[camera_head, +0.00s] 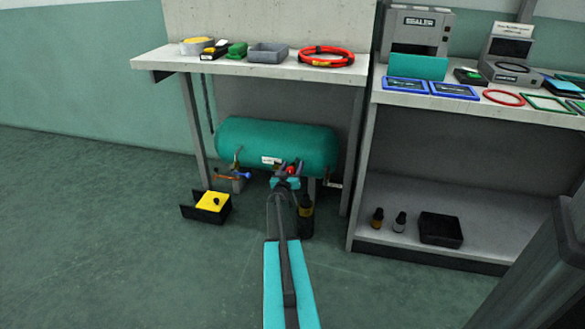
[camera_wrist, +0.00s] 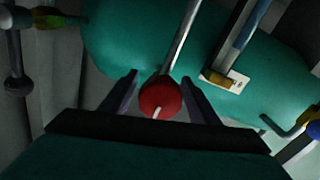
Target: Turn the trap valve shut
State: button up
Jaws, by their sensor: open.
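A green tank (camera_head: 275,143) lies under the left bench with several fittings below it. A round red knob (camera_wrist: 160,97) with a white mark shows in the wrist view, and in the head view (camera_head: 291,170) it is below the tank. No label tells me whether it is the trap valve. My gripper (camera_wrist: 159,78) is open, with one finger on each side of the knob. A gap shows at the left finger; I cannot tell whether the right finger touches. In the head view my gripper (camera_head: 287,175) partly hides the fittings.
An orange-and-blue-handled fitting (camera_head: 238,175) is left of my gripper, and a lever (camera_head: 333,184) is to its right. A dark bottle (camera_head: 306,217) stands close to my arm. A yellow-topped box (camera_head: 213,201) sits on the floor at left. The front left floor is clear.

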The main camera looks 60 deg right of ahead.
jog(key=c, duration=1)
jog(key=shift+c, duration=0.2)
jog(key=shift+m, duration=0.4)
jog(key=m, duration=0.7)
jog(key=shift+s+f+m, duration=0.1)
jog(key=shift+s+m, duration=0.05)
jog(key=shift+m, duration=0.15)
jog(key=m+b, duration=0.3)
jog(key=m, duration=0.2)
jog(key=shift+f, duration=0.15)
jog(key=m+b, duration=0.2)
jog(key=m, duration=0.2)
jog(key=shift+m, duration=0.4)
